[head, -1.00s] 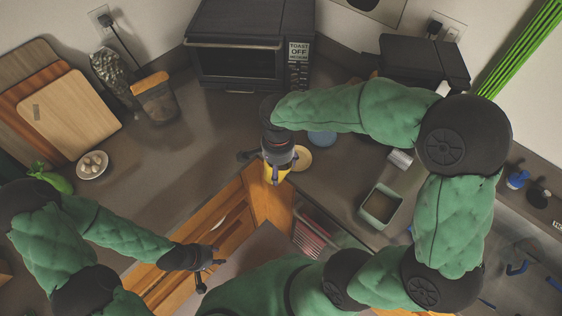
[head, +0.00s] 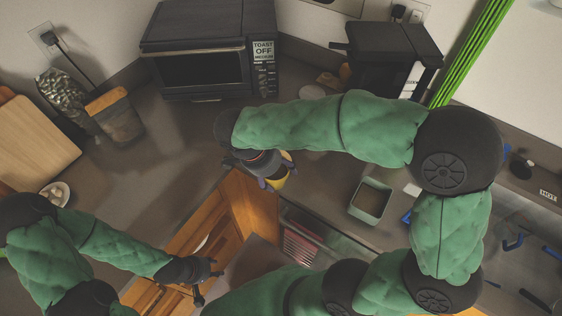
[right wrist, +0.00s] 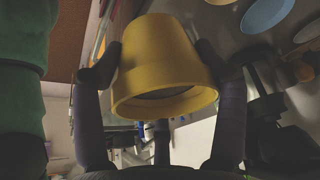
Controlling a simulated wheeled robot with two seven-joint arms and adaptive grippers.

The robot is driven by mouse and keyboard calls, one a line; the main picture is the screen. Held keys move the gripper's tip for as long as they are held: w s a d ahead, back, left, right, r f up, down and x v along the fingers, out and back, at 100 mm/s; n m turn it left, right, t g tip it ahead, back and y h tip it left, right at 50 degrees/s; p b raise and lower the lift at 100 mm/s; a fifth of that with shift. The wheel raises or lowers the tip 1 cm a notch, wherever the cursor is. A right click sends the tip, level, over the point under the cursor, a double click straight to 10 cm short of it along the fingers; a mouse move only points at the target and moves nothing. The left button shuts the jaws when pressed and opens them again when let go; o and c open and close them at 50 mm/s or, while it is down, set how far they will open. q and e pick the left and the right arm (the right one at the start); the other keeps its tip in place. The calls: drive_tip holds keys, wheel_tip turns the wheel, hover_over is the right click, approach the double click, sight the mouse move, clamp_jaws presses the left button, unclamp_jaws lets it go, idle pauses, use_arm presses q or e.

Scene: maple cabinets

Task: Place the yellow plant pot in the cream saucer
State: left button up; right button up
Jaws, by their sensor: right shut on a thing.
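The yellow plant pot (head: 278,181) is held in my right gripper (head: 270,172) over the front edge of the counter, near the inner corner. The right wrist view shows the yellow pot (right wrist: 160,55) between the fingers, its wide rim at the bottom of that picture. The cream saucer is not clearly visible in the head view now; my right forearm or gripper hides its place. A pale tan edge (right wrist: 221,1) at the top of the right wrist view may be it; I cannot tell. My left gripper (head: 209,281) is open and empty, low at the left.
A blue disc (right wrist: 266,12) and a grey-blue disc (right wrist: 308,31) lie nearby. A toaster oven (head: 206,58) and a dark appliance (head: 388,62) stand at the back. A green-grey square container (head: 370,202) stands right of the pot. The counter left of my right gripper is clear.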

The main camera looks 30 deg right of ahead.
drive_tip(key=w+d+f, duration=0.1)
drive_tip(key=w+f, duration=0.2)
drive_tip(key=w, duration=0.1)
drive_tip(key=w+d+f+b, duration=0.1)
drive_tip(key=w+d+f, duration=0.1)
drive_tip(key=w+f, duration=0.1)
drive_tip(key=w+d+f, duration=0.2)
drive_tip(key=w, duration=0.2)
drive_tip(key=shift+w+d+f+b, duration=0.25)
drive_tip(key=shift+w+f+b, duration=0.05)
drive_tip(key=shift+w+f, duration=0.1)
drive_tip(key=shift+w+d+f, duration=0.15)
drive_tip(key=shift+w+f, duration=0.05)
drive_tip(key=shift+f, duration=0.2)
drive_tip(key=shift+w+f+b, duration=0.1)
drive_tip(key=shift+f+b, duration=0.25)
drive_tip(key=shift+f, duration=1.25)
drive_tip(key=shift+f, duration=0.1)
drive_tip(key=o, duration=1.2)
